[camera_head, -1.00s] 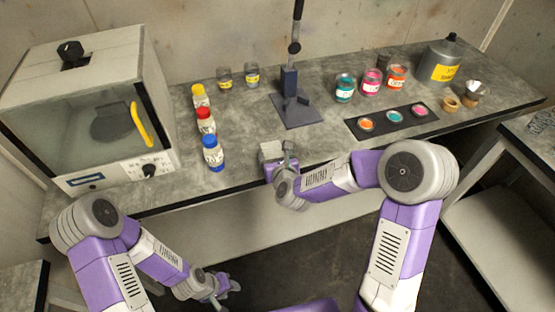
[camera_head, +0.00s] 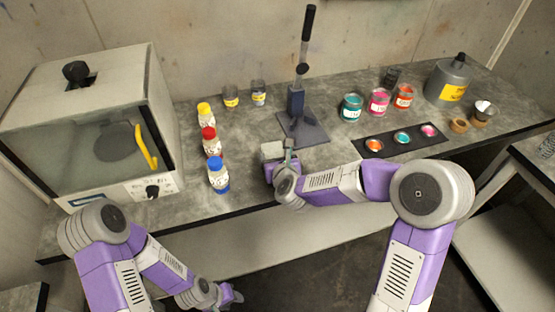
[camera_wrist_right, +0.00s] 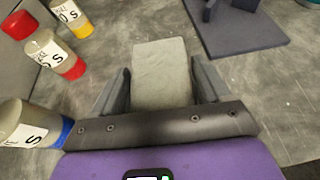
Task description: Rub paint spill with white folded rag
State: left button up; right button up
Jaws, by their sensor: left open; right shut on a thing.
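My right gripper (camera_head: 280,160) is over the front middle of the grey bench, shut on the white folded rag (camera_head: 272,149). In the right wrist view the pale folded rag (camera_wrist_right: 163,72) sticks out between the two dark fingers (camera_wrist_right: 162,92), low over or touching the bench; I cannot tell which. My left gripper (camera_head: 230,296) is open and empty, below the front edge of the bench. I cannot make out a clear paint spill on the bench; its surface is mottled grey all over.
Bottles with blue (camera_head: 216,162), red (camera_head: 208,133) and yellow (camera_head: 204,107) caps stand left of the right gripper. A dark stand (camera_head: 303,128) is just behind it. An oven-like booth (camera_head: 100,120) fills the left. Paint jars (camera_head: 378,101) and a dark palette tray (camera_head: 374,150) are right.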

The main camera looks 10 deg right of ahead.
jog(key=shift+r+p, duration=0.75)
jog(key=shift+r, duration=1.05)
